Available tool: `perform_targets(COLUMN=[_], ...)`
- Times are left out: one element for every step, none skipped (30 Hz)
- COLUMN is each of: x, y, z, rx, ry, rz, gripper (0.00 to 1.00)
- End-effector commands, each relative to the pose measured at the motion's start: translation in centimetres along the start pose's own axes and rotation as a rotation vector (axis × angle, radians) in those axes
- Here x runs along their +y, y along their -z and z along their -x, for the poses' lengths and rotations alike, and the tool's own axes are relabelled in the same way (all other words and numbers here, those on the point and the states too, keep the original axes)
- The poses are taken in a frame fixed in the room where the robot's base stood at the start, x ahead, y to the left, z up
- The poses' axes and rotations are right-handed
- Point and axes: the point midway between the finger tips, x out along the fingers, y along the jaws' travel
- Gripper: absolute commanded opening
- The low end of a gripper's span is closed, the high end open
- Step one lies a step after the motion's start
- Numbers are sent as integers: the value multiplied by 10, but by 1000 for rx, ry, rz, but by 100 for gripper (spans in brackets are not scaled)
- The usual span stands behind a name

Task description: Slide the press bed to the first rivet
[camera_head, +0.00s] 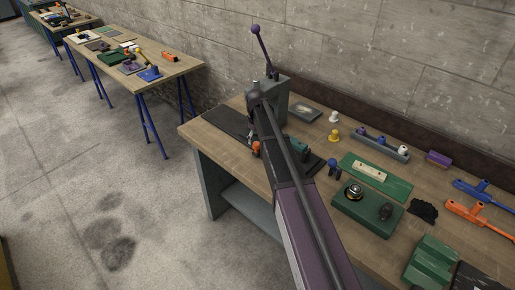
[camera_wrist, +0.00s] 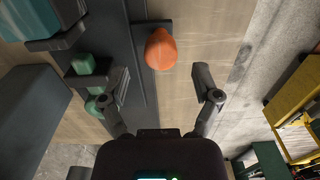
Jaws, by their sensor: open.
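The press (camera_head: 281,100), grey with a raised purple lever, stands at the left end of the workbench. Its dark flat bed (camera_head: 228,120) lies along the bench; my arm covers its middle. An orange knob (camera_head: 256,148) shows beside my arm. In the wrist view, the orange knob (camera_wrist: 160,50) sits at the edge of a dark strip (camera_wrist: 140,75), which carries small green parts (camera_wrist: 84,65). My gripper (camera_wrist: 160,78) is open and empty, one finger on each side of the knob's line, with the knob ahead of the fingertips. I cannot tell the first rivet apart.
The bench (camera_head: 316,139) also holds a grey tray (camera_head: 305,112), a grey rack of coloured handles (camera_head: 380,146), a green mat (camera_head: 376,178), a green block with round parts (camera_head: 367,210) and orange and blue tools. A brick wall stands behind. Open floor (camera_head: 90,190) lies left.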

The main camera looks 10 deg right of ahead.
Motion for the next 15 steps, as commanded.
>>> perform_targets(x=[0, 0, 0, 0, 0, 0, 0, 0, 0, 0, 0, 0, 0, 0, 0], y=[0, 0, 0, 0, 0, 0, 0, 0, 0, 0, 0, 0, 0, 0, 0], z=[-8, -11, -14, -16, -18, -20, -22, -24, -26, -27, -28, -30, -31, -31, -32], rx=[0, 0, 0, 0, 0, 0, 0, 0, 0, 0, 0, 0, 0, 0, 0], ry=[0, 0, 0, 0, 0, 0, 0, 0, 0, 0, 0, 0, 0, 0, 0], rz=[0, 0, 0, 0, 0, 0, 0, 0, 0, 0, 0, 0, 0, 0, 0], gripper=[81, 81, 81, 81, 81, 81, 81, 81, 81, 81, 81, 81, 81, 81, 81])
